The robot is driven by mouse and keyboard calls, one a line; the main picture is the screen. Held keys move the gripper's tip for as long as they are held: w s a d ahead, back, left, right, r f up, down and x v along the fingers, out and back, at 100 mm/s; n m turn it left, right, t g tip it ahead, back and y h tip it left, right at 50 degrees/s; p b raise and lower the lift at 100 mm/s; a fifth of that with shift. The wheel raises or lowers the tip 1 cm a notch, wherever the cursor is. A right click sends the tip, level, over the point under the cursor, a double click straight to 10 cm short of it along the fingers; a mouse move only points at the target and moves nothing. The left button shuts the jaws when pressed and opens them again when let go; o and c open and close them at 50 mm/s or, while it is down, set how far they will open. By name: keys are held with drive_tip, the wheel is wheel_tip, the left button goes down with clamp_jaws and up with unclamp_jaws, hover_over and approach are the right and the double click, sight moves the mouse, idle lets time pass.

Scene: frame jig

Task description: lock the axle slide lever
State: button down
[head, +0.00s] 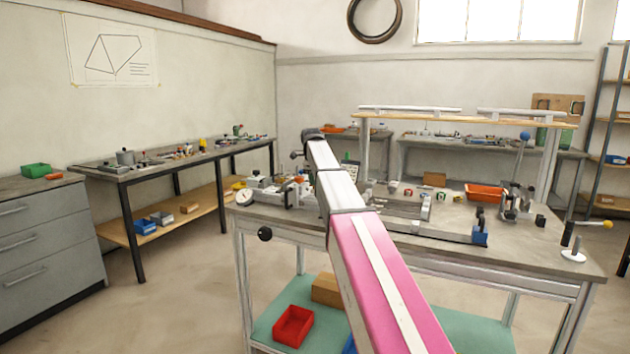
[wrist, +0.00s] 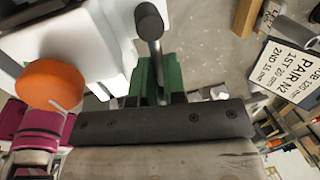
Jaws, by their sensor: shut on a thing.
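In the wrist view, a grey lever (wrist: 154,50) with a rounded end stands between the green fingers of my gripper (wrist: 158,80). The gripper is shut on this lever, close in front of its dark palm bar. It looks like the axle slide lever, but no label on it shows. The lever's lower end and pivot are hidden by the gripper, so I cannot tell its lock position. In the head view, my pink and grey arm reaches over the left part of the jig table (head: 450,243) and hides the gripper and lever.
White blocks (wrist: 80,45) and an orange round part (wrist: 50,88) lie close left of the gripper. A printed card (wrist: 290,62) is at right. On the table, a rail (head: 430,232), an orange tray (head: 485,192) and a tall lever (head: 520,165) stand right of my arm.

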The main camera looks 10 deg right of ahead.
drive_tip(key=shift+d, duration=0.15)
drive_tip(key=c, duration=1.2)
unclamp_jaws()
drive_tip(key=r, duration=0.3)
drive_tip(key=s+r, duration=0.1)
drive_tip(key=r, duration=0.3)
drive_tip(key=s+a+r, duration=0.1)
drive_tip(key=r, duration=0.2)
drive_tip(key=shift+a+r, duration=0.1)
drive_tip(key=shift+r, duration=0.2)
